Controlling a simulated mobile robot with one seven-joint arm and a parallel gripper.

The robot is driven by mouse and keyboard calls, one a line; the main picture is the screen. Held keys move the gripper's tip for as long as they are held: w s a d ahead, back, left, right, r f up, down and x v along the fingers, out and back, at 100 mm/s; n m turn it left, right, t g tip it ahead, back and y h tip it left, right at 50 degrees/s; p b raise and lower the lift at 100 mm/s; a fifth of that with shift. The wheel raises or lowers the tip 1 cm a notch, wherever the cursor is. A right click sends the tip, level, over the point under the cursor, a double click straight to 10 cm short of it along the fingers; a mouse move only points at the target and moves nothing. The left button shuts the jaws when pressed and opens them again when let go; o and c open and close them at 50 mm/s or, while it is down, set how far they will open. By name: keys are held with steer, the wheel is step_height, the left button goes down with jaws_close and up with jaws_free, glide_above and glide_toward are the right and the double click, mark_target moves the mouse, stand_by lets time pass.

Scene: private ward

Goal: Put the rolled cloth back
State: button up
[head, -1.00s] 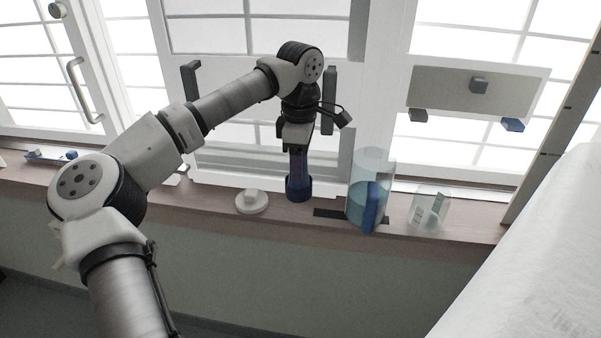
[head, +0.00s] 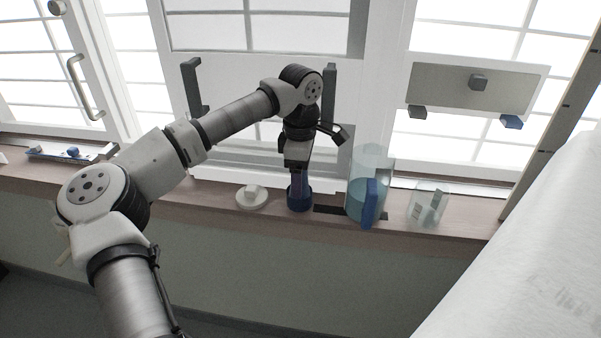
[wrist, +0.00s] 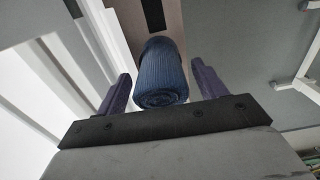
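The rolled cloth (head: 299,198) is a dark blue upright roll at the window sill (head: 218,196), between a white round dish and a tall vase. My gripper (head: 298,180) points down over its top end. In the wrist view the cloth (wrist: 160,75) sits between the two purple fingers of my gripper (wrist: 162,80), its coiled end facing the camera. A narrow gap shows on each side, so the fingers look open around it. The cloth's lower end seems to rest on the sill, but contact is not clear.
A dark strip (head: 329,210) lies on the sill just right of the cloth. The teal glass vase (head: 358,185) with a blue object (head: 370,203) and a clear jar (head: 428,204) stand farther right. The white dish (head: 251,197) is close on the left. A white bed (head: 540,260) fills the right.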

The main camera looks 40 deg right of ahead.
stand_by(0.3)
step_height(320, 180, up, 14)
steer(key=b, duration=0.1)
steer(key=shift+a, duration=0.15)
stand_by(0.3)
